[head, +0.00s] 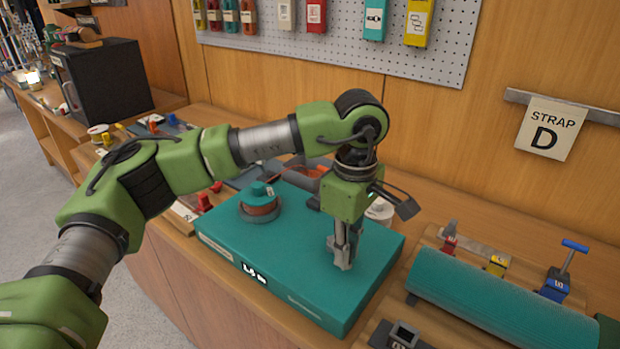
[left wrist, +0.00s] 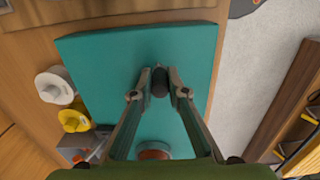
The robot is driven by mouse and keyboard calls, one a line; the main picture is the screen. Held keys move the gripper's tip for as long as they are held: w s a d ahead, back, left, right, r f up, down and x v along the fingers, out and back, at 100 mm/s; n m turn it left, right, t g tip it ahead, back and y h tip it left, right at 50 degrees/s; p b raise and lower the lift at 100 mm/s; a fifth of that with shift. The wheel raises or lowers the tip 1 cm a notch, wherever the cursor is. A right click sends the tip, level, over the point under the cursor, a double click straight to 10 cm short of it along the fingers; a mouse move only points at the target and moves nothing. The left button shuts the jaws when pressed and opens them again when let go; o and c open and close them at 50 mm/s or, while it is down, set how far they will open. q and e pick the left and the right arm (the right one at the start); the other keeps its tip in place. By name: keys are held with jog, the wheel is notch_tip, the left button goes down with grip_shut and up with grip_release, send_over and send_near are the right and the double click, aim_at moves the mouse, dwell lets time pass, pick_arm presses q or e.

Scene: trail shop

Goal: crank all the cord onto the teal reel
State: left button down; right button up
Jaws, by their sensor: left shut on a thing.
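A teal box-like base (head: 220,222) lies on the wooden counter. Near its left end stands the small teal reel (head: 262,190) with a band of orange-brown cord around it. My left gripper (head: 342,264) points straight down over the right part of the base. In the left wrist view its fingers (left wrist: 159,84) are shut on a short dark grey knob (left wrist: 159,80), apparently the crank handle. Any link from the knob to the reel is hidden. The reel's orange-brown part (left wrist: 154,154) shows between the finger links, partly covered. My right gripper is not in view.
A long teal roll (head: 495,300) lies on the counter to the right, near red, yellow and blue clamps (head: 557,283). A white spool (head: 380,211) stands behind my gripper; a yellow spool (left wrist: 75,121) shows in the wrist view. A pegboard (head: 455,45) hangs behind.

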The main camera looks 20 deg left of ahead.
pick_arm(q)
jog(key=shift+s+a+b, duration=0.2)
jog(key=shift+s+a, duration=0.05)
jog(key=shift+a, duration=0.45)
jog(key=shift+s+a+b, duration=0.2)
jog(key=shift+s+a, duration=0.05)
jog(key=shift+a, duration=0.4)
jog(key=shift+w+a+b, duration=0.1)
jog(key=shift+a+b, duration=0.25)
jog(key=shift+a, duration=0.5)
jog(key=shift+w+a, duration=0.1)
jog(key=shift+a, duration=0.7)
jog(key=c, duration=1.1)
grip_release()
jog(key=shift+d, duration=0.1)
jog(key=shift+r, duration=0.1)
notch_tip(320, 180, up, 7)
jog(key=p, duration=0.4)
